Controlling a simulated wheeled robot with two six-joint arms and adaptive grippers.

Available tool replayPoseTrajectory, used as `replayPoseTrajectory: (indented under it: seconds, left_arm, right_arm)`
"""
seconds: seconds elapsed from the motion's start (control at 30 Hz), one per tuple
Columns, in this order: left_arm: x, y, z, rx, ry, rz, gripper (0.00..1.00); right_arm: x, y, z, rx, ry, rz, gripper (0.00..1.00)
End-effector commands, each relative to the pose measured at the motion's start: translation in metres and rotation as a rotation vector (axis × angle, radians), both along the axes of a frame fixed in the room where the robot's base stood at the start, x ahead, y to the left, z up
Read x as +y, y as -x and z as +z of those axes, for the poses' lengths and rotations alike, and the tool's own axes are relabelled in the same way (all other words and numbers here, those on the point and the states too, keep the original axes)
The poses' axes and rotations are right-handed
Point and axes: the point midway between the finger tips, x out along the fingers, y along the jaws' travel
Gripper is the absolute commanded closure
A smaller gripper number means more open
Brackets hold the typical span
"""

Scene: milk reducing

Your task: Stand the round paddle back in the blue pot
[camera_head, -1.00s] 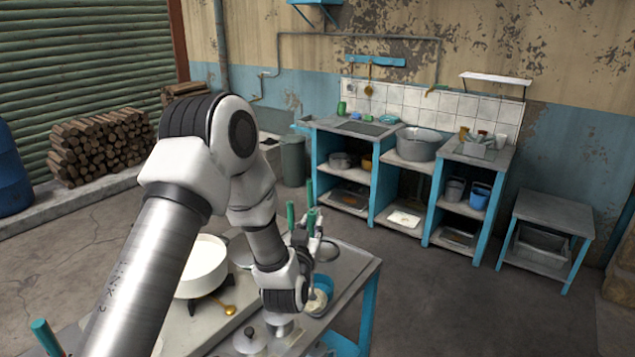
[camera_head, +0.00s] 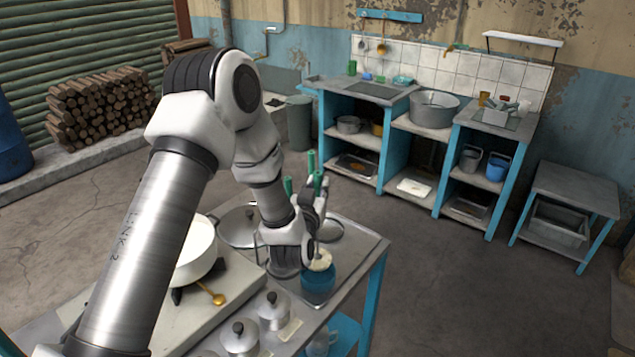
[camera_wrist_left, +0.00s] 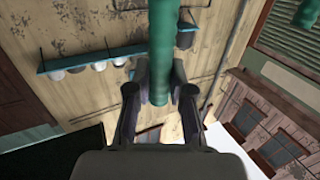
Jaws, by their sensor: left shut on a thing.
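My left gripper (camera_head: 320,196) is shut on a green handle (camera_wrist_left: 160,45), which runs between its fingers in the left wrist view. In the head view the green handle (camera_head: 318,180) rises beside the fingers. The blue pot (camera_head: 318,290) stands on the metal table below the gripper. A pale round piece (camera_head: 320,261), apparently the paddle's head, is at the pot's mouth. I cannot tell whether it is inside the rim or just above it. Other green handle ends (camera_head: 311,160) show close by; their lower parts are hidden by my wrist. My right gripper is not in view.
Lidded metal pots (camera_head: 240,338) stand at the front. A round metal lid (camera_head: 238,228) lies behind. The table's right edge is clear.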

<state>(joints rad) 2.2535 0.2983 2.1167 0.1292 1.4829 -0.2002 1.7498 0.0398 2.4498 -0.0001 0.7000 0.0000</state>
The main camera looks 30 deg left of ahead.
Motion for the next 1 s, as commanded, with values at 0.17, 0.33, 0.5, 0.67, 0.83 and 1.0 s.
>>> replayPoseTrajectory:
  seconds: [0.17,0.33,0.5,0.67,0.83,1.0]
  left_arm:
    - [0.0,0.0,-0.02,-0.003,-0.001,0.0,1.0]
    - [0.0,0.0,-0.037,-0.002,-0.001,0.0,1.0]
    - [0.0,0.0,-0.053,-0.001,0.0,-0.001,1.0]
    - [0.0,0.0,-0.062,-0.002,0.0,-0.001,1.0]
    - [0.0,0.0,-0.062,-0.002,0.0,-0.001,1.0]
    - [0.0,0.0,-0.062,-0.002,0.0,-0.001,0.72]
  right_arm:
    - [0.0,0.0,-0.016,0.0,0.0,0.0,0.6]
    - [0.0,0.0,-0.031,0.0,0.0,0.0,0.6]
    - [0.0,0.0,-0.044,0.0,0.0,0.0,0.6]
    - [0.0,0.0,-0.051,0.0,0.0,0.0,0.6]
    - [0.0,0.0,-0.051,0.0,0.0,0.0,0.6]
    - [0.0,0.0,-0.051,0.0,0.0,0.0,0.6]
